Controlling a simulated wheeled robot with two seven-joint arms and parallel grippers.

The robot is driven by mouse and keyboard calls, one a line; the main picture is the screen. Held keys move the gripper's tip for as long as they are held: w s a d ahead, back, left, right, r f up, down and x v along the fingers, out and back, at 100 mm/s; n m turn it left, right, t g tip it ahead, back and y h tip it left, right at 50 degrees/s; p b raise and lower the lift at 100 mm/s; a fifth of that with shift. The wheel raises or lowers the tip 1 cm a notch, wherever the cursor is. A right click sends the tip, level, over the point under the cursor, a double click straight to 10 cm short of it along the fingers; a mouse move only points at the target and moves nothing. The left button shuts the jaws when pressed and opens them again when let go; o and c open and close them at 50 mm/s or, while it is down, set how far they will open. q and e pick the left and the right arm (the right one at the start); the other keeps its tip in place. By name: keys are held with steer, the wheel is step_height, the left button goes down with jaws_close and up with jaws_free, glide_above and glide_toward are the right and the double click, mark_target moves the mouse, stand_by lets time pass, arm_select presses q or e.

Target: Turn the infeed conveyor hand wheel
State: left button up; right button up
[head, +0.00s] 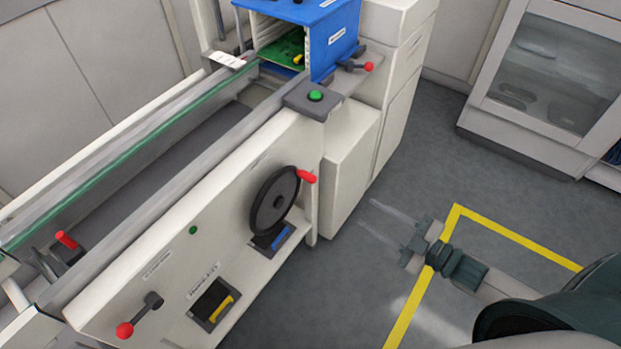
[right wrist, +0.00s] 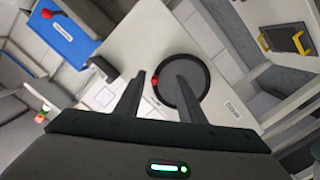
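The black hand wheel (head: 274,201) is mounted on the white side panel of the conveyor in the head view. Its red handle knob (head: 306,176) points to the upper right. My right gripper (head: 366,216) is to the right of the wheel, apart from it, with its two fingers spread and nothing between them. In the right wrist view the wheel (right wrist: 201,82) lies beyond the fingers, partly hidden by one finger. The red knob (right wrist: 155,80) shows between the two fingers (right wrist: 160,72). My left gripper is in neither view.
A red-tipped lever (head: 125,329) and a yellow handle (head: 221,309) sit lower left on the panel (head: 165,265). A green button (head: 315,96) and a blue magazine (head: 335,45) are above. A glass-door cabinet (head: 550,75) stands upper right. Floor with yellow tape (head: 512,236) is free.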

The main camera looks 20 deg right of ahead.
steer(key=shift+n+y, duration=0.8)
steer(key=r, duration=0.1)
steer(key=a+r, duration=0.1)
steer(key=r, duration=0.1)
steer(key=s+r, duration=0.1)
steer(key=shift+a+r, duration=0.2)
steer(key=shift+a, duration=0.1)
